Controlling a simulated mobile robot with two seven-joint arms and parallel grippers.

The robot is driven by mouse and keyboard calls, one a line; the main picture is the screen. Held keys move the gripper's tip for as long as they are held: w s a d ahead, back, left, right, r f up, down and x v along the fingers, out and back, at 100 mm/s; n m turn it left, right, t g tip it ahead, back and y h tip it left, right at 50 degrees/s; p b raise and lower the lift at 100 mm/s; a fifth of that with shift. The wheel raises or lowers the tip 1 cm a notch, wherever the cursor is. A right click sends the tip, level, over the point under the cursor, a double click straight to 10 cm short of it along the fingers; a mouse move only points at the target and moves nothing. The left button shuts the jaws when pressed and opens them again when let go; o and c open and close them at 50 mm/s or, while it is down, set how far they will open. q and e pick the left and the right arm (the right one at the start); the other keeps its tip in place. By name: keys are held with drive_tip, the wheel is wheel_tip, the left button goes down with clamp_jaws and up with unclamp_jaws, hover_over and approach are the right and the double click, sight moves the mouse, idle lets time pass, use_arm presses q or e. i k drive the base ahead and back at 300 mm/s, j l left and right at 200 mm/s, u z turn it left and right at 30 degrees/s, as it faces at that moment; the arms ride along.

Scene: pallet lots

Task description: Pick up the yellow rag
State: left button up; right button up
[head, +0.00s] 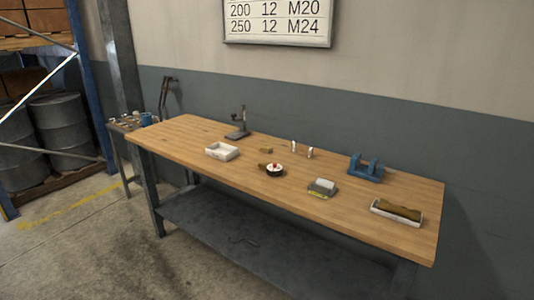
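No thing in the head view is clearly a yellow rag. A small yellowish strip (317,195) shows at the front edge of a grey and white block (323,186) on the wooden workbench (200,138). It is too small to tell whether it is cloth or part of the block. A small flat yellow-brown piece (265,150) lies farther back on the bench. Neither of my grippers is in view.
The bench also holds a white tray (222,153), a round dish (274,172), a blue stand (366,170), a dark upright tool (238,132) and a white tray with a brown item (397,213). Open floor (90,255) lies at the left front.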

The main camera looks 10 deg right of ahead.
sight(265, 149)
drive_tip(key=i+j+z, duration=0.15)
drive_tip(key=i+j, duration=0.4)
drive_tip(key=i, duration=0.15)
drive_tip(key=i+j+z, duration=0.1)
drive_tip(key=i+j, duration=0.55)
drive_tip(key=i+j+z, duration=0.15)
drive_tip(key=i+j, duration=0.5)
drive_tip(key=i+j+z, duration=0.15)
drive_tip(key=i+j, duration=0.4)
drive_tip(key=j, duration=0.3)
